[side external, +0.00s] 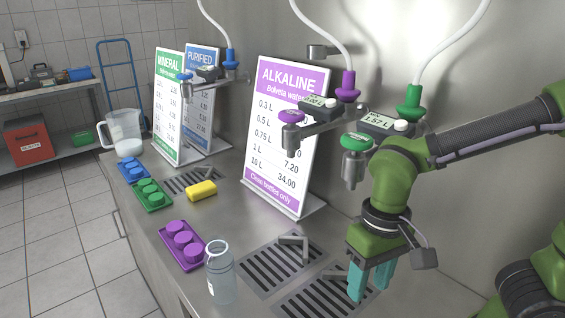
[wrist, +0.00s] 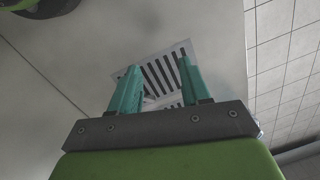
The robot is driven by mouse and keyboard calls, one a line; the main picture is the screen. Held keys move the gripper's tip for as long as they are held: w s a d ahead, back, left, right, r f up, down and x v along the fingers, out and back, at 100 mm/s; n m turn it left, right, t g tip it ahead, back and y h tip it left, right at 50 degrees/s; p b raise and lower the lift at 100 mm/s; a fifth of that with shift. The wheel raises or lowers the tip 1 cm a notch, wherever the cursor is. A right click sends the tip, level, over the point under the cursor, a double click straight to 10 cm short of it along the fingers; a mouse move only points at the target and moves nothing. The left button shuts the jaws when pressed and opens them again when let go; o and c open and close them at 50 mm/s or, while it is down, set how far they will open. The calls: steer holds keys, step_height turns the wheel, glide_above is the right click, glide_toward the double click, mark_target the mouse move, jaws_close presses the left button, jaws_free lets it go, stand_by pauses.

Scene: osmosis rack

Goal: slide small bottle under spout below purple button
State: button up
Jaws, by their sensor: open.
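My gripper (side external: 371,284) has teal fingers pointing down over the right drain grate. It is open and empty, to the right of the bottle and apart from it. In the wrist view my gripper (wrist: 157,82) shows its two spread fingers with a slotted grate beyond.
A purple cap tray (side external: 181,245), a green tray (side external: 152,195), a blue tray (side external: 134,170), a yellow sponge (side external: 201,190) and a clear jug (side external: 125,132) sit leftward. A green-button tap (side external: 357,143) is near my arm.

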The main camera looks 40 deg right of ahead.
steer(key=w+d+r+t, duration=0.1)
steer(key=d+r+t, duration=0.1)
steer(key=d, duration=0.1)
steer(key=w+d+r+t, duration=0.1)
steer(key=d+r+t, duration=0.2)
steer(key=w+d+r+m+t, duration=0.1)
steer(key=d+r+t, duration=0.1)
steer(key=d+r, duration=0.1)
steer(key=shift+w+d+r+t+y, duration=0.1)
steer(key=shift+t+y, duration=0.2)
steer(key=shift+y, duration=0.1)
steer(key=shift+c, duration=0.7)
step_height(320, 180, up, 7)
steer(key=shift+d+f, duration=0.1)
steer(key=c, duration=0.7)
step_height(320, 180, up, 11)
steer(key=shift+f, duration=0.2)
jaws_close()
steer(key=w+a+m+y, duration=0.2)
steer(key=w+a+m, duration=0.9)
steer(key=a+m, duration=0.4)
steer(key=w+a+m+y, duration=0.2)
steer(key=w+a+m, duration=1)
steer(key=a+m, duration=0.3)
step_height(320, 180, down, 34)
steer(key=shift+s+d+t, duration=0.15)
steer(key=shift+d+t, duration=0.15)
steer(key=shift+t, duration=0.1)
